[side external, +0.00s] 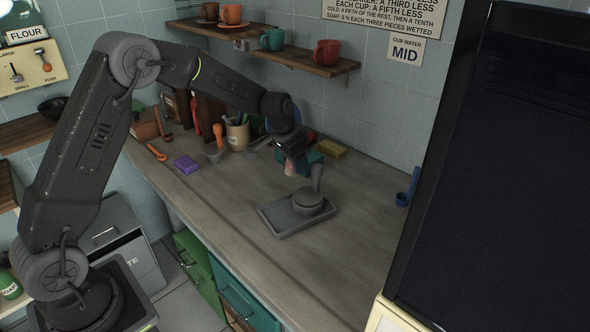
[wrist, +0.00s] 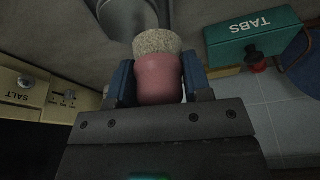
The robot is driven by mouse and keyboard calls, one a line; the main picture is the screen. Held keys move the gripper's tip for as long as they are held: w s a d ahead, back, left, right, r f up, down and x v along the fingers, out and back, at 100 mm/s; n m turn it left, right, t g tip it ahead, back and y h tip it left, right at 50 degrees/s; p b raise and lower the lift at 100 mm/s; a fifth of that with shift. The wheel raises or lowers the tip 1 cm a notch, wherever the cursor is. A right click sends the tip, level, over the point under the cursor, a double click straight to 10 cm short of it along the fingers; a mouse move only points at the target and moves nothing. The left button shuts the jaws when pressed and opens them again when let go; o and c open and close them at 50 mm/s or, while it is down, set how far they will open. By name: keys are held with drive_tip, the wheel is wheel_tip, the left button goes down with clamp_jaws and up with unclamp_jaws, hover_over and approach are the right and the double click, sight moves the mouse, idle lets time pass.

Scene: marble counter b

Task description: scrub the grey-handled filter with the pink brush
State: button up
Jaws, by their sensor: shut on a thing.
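The grey-handled filter (side external: 308,203) rests on a flat dark grey tray (side external: 268,219) on the counter, its handle sticking upward. My gripper (side external: 289,153) is just up and left of the filter. In the wrist view my gripper (wrist: 160,80) is shut on the pink brush (wrist: 162,88), one blue-grey finger on each side. The brush's pale speckled bristles (wrist: 157,42) point away from me, and a grey post, seemingly the filter's handle (wrist: 146,14), shows beyond them. In the side view the brush is small and dark, and a gap seems to separate it from the filter.
A teal TABS box (wrist: 252,42) and a yellow sponge (side external: 332,149) lie behind the gripper. A purple block (side external: 187,164) and a utensil crock (side external: 237,134) are to the left. The front of the counter is clear.

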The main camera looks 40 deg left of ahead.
drive_tip(key=shift+r, duration=0.95)
drive_tip(key=shift+a, duration=0.1)
